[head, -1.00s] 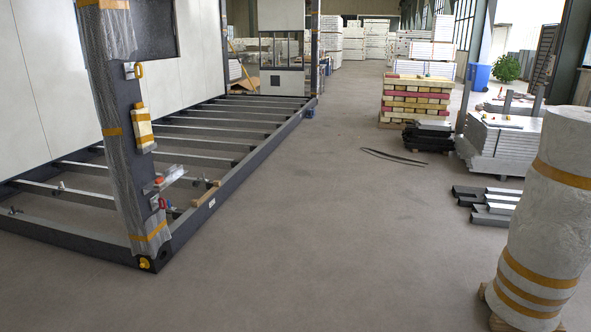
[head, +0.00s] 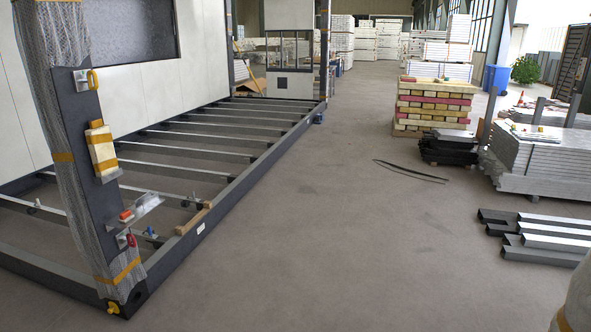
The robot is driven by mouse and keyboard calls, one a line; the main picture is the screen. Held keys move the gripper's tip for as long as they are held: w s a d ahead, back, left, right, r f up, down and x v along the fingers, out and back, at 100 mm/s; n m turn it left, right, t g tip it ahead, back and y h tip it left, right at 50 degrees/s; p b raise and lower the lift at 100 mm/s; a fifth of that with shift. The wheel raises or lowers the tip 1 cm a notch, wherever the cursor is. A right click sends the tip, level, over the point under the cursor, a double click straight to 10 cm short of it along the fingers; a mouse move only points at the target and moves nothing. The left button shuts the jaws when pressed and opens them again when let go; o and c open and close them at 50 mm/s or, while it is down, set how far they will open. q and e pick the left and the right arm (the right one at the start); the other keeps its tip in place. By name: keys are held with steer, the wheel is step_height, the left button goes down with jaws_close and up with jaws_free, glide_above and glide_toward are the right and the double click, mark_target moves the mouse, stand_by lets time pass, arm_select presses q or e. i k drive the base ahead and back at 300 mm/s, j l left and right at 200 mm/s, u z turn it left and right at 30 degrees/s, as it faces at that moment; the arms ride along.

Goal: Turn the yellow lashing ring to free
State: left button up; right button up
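A yellow ring (head: 93,79) hangs on a small light plate high on the dark corner post (head: 85,130) at the left. A second yellow fitting (head: 113,307) sits at the foot of the post on the frame's near corner; it is too small to tell its exact position. I cannot tell from this view which of the two is the lashing ring. A red fitting (head: 131,240) is on a plate lower on the post. Neither of my grippers is in view.
The dark floor frame (head: 215,215) runs back from the post. A small shelf (head: 143,207) juts from the post's right side. Open floor (head: 300,250) lies right of the frame. Dark metal profiles (head: 545,240) and a wrapped roll (head: 578,300) are at the right.

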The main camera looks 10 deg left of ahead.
mark_target(87, 80)
steer(key=i, duration=1.4)
steer(key=i+l+u, duration=0.1)
steer(key=i+u, duration=0.3)
steer(key=i+l+u, duration=0.35)
steer(key=i, duration=0.25)
steer(key=i+l+u, duration=0.4)
steer(key=i+j, duration=0.05)
steer(key=i, duration=0.05)
